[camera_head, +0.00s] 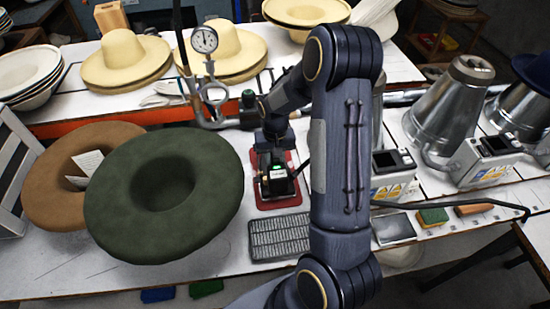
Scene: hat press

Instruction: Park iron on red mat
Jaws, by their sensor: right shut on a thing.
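The dark iron (277,180), with a small green-lit display on it, is at the middle of the bench over the red mat (282,203). I cannot tell whether the iron's sole touches the mat. My right gripper (273,142) is shut on the iron from its far side; its fingertips are partly hidden by dark parts. My right arm comes up from the bottom and bends over the bench, hiding what lies right of the mat. My left gripper is not in view.
A green felt hat (205,210) lies close left of the mat, overlapping a brown hat (48,180). A grey grated plate (280,237) lies in front. A dial gauge (204,39) stands behind. Metal steamers (449,110) and a sponge (432,216) are at right.

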